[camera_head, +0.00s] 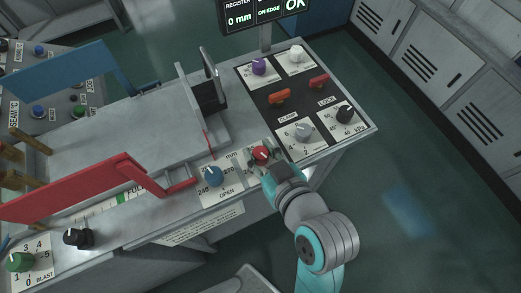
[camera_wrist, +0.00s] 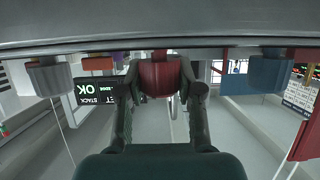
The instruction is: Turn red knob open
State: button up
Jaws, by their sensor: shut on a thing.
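The red knob (camera_head: 261,153) sits on a white label plate near the front edge of the machine top, just right of the blue knob. My gripper (camera_head: 262,161) reaches it from the front right and is shut on it. In the wrist view the red knob (camera_wrist: 160,76) is between the two fingers of my gripper (camera_wrist: 160,88), one finger on each side. The knob's plate is partly hidden by the fingers, so its marks cannot be read.
The blue knob (camera_head: 213,176) with an "OPEN" label stands close on the left; it also shows in the wrist view (camera_wrist: 268,76). A grey knob (camera_head: 303,131) and a black knob (camera_head: 345,113) stand to the right. A red bar (camera_head: 85,190) lies left. Open floor is in front.

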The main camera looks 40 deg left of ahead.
jog(key=shift+m+t+h, duration=0.3)
jog(key=shift+m+t, duration=0.3)
jog(key=o, duration=1.2)
jog(key=shift+w+n, duration=0.1)
jog(key=shift+n, duration=0.2)
